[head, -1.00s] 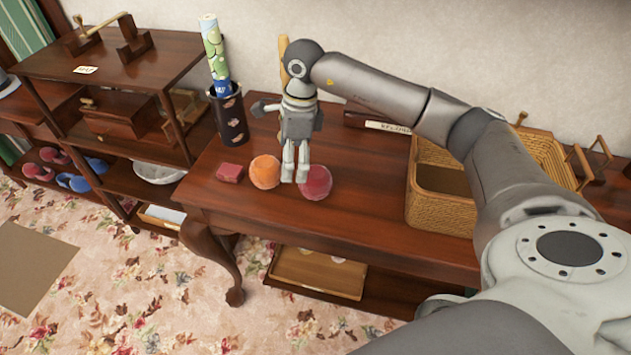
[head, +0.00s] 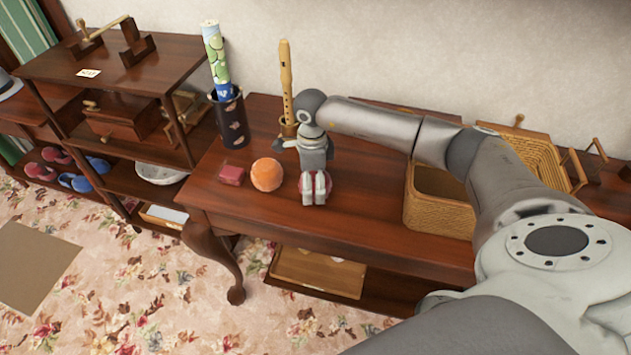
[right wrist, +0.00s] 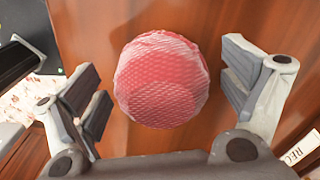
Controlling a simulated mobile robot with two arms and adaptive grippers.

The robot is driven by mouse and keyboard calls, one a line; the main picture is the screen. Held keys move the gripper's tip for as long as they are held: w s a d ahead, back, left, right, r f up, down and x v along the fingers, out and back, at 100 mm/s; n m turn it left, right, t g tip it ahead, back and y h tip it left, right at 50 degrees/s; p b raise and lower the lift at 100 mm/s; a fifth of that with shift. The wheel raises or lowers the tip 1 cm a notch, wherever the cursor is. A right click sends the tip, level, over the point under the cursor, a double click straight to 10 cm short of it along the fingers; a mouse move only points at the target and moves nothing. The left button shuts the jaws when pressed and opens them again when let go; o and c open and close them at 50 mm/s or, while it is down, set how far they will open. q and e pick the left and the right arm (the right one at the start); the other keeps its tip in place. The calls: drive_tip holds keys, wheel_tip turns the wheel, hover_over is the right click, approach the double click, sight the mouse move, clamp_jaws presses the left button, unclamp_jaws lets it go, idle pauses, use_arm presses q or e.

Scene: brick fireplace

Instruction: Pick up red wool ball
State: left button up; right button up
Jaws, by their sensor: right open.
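The red wool ball (right wrist: 162,80) lies on the wooden table and shows whole in the right wrist view, between the two open fingers and apart from both. In the head view the red wool ball (head: 329,185) is mostly hidden behind my right gripper (head: 315,192), with only thin edges showing. My right gripper also shows in the right wrist view (right wrist: 165,95), open and empty, pointing down over the ball. My left gripper is not in view.
An orange ball (head: 267,174) and a small red box (head: 232,175) lie left of the gripper on the table (head: 370,225). A dark holder (head: 231,122) and a recorder (head: 287,85) stand behind. A wicker basket (head: 430,212) stands at right.

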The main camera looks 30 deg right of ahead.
drive_tip(key=shift+f, duration=0.3)
drive_tip(key=c, duration=1.1)
drive_tip(key=shift+r, duration=0.1)
